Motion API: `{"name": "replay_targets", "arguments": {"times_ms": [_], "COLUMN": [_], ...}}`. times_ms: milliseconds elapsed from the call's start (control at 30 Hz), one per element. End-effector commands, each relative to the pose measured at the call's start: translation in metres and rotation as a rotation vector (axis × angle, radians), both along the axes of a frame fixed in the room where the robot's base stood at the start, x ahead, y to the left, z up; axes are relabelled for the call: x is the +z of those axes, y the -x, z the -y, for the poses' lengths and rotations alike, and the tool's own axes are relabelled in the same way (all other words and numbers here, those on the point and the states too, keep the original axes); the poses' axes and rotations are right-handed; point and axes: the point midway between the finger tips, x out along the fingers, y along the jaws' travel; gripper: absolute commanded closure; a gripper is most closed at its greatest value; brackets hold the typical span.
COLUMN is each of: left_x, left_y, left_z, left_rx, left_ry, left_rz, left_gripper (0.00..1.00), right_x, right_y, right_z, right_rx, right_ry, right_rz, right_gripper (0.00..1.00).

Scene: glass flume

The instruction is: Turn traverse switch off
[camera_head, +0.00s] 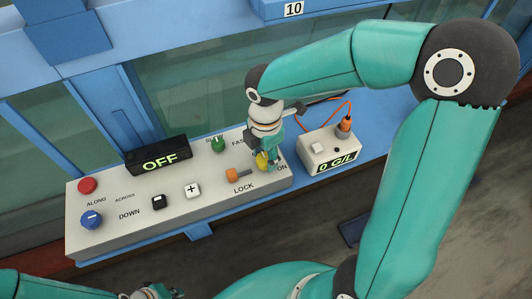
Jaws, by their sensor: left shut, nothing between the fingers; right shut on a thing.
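The pale control panel (140,200) stands on a blue ledge, with a black display (158,157) reading OFF. A yellow switch (262,161) sits at the panel's right end, beside the printed word ON. My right gripper (268,158) reaches down over it and is shut on it, hiding most of it. The way the switch points cannot be told. My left gripper (150,292) is shut and empty at the bottom edge, partly cut off, in front of the panel.
The panel also bears a red button (87,185), blue knob (91,220), black button (159,202), white plus button (192,190), green knob (218,144) and orange lock lever (237,175). A white meter box (322,150) reading 0 G/L stands close right, with an orange cable.

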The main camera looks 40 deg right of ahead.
Motion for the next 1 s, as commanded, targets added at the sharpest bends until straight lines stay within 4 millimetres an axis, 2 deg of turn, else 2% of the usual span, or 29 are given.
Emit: {"name": "replay_targets", "arguments": {"times_ms": [467,500,600,1000], "left_x": [0.0006,0.0006,0.0006,0.0009], "left_y": [0.0,0.0,0.0,-0.0001], "left_z": [0.0,0.0,0.0,0.0], "left_rx": [0.0,0.0,0.0,0.0], "left_ry": [0.0,0.0,0.0,0.0], "left_rz": [0.0,0.0,0.0,0.0], "left_gripper": [1.0,1.0,1.0,1.0], "right_x": [0.0018,0.0018,0.0015,0.0038], "right_y": [-0.0023,-0.0022,-0.0018,-0.0007], "right_z": [0.0003,0.0003,0.0003,0.0003], "right_rx": [0.015,0.015,0.015,0.012], "right_ry": [0.0,0.001,0.001,0.0], "right_rz": [0.009,0.009,0.007,0.003], "right_gripper": [0.91,0.49,0.33,0.31]}}
